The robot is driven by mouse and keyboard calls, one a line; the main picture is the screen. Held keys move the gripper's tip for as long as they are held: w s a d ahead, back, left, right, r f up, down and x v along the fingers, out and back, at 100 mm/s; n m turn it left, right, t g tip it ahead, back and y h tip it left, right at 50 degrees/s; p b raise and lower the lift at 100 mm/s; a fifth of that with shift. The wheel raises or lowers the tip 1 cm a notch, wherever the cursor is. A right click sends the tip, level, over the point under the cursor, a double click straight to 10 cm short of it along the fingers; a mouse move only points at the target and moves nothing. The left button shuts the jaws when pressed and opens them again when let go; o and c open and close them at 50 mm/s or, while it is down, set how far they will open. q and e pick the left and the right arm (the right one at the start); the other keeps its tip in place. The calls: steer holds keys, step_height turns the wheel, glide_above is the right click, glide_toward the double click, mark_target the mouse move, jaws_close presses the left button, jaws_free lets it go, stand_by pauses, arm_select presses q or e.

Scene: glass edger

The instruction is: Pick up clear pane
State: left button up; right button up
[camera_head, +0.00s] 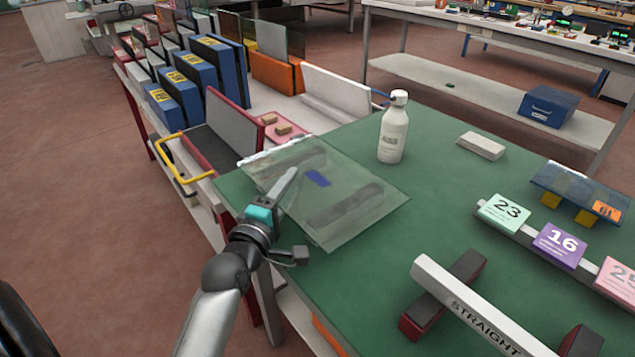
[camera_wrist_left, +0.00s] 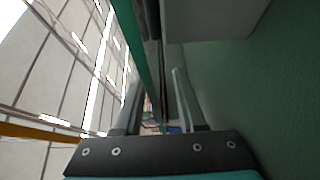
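The clear pane (camera_head: 372,180) is a see-through sheet with a blue mark, over the left end of the green table. A dark bar shows through it, and its far left edge looks white and rough. My left gripper (camera_head: 291,176) is at the pane's near left side, its fingers overlapping the pane in the head view. In the left wrist view the two fingers of the gripper (camera_wrist_left: 158,88) are apart, with a narrow strip like an edge running between them. I cannot tell whether they touch the pane. My right gripper is not in view.
A white bottle (camera_head: 394,130) stands just behind the pane on the green table (camera_head: 440,190). A white bar marked STRAIGHT (camera_head: 470,308) lies at the front right. Numbered cards (camera_head: 560,245) stand at right.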

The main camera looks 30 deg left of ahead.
arm_select(q)
steer(key=shift+w, duration=0.35)
steer(key=shift+c, duration=0.3)
jaws_close()
stand_by(0.9)
steer(key=shift+r, duration=0.1)
